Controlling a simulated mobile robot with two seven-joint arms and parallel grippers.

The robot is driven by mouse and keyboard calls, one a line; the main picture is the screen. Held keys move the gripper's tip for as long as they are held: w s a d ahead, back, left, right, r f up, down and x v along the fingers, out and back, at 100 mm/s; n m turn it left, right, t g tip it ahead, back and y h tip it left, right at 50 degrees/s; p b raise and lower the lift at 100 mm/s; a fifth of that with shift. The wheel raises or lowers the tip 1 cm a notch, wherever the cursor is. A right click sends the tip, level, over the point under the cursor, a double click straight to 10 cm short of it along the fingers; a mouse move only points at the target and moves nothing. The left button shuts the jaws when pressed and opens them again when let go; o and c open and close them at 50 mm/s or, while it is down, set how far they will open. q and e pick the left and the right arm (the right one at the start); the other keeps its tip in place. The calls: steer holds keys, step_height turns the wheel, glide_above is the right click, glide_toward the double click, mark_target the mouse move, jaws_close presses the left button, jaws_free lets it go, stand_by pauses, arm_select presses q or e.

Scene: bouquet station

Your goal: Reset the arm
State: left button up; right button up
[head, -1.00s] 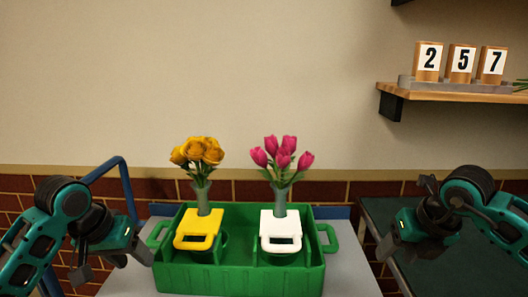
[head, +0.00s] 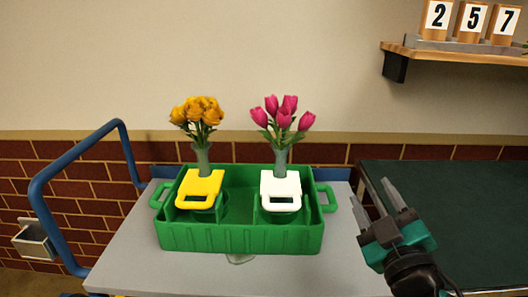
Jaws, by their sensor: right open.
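My right gripper (head: 378,207) is at the lower right, with its two grey fingers apart and nothing between them. It is to the right of the green crate (head: 240,238) and apart from it. My left gripper is out of view. The crate sits on a light grey cart top (head: 135,250). Yellow flowers (head: 197,111) stand upright in a grey vase in its left part, behind a yellow handled piece (head: 201,186). Pink tulips (head: 283,113) stand upright in its right part, behind a white handled piece (head: 281,187).
A blue rail (head: 88,150) rises at the cart's left side. A dark green table (head: 440,185) is at the right. A wooden shelf (head: 455,54) on the wall holds number blocks (head: 470,18). The cart top in front of the crate is mostly clear.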

steer(key=s+d+f+m+g+h, duration=0.2)
steer(key=s+f+m+g, duration=0.15)
steer(key=f, duration=0.35)
steer(key=s+d+f+m+g+h, duration=0.2)
steer(key=s+f+g, duration=0.25)
steer(key=f, duration=0.25)
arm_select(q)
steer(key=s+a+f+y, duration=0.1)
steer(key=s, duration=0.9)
arm_select(e)
steer(key=s+a+f+m+g+y, duration=0.1)
steer(key=s+f+g, duration=0.3)
steer(key=s, duration=0.3)
steer(key=s+a+f+g+y, duration=0.1)
steer(key=s+f+g+y, duration=0.1)
steer(key=s+f+g, duration=0.45)
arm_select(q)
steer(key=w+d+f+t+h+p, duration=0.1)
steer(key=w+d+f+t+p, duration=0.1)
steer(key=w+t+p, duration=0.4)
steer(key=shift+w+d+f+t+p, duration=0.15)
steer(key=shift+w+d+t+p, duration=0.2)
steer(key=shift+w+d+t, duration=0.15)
arm_select(e)
steer(key=w+a+t+y, duration=0.1)
steer(key=w+a+t, duration=0.2)
steer(key=w+t, duration=0.3)
steer(key=shift+f+t+y, duration=0.3)
steer(key=shift+t, duration=1.35)
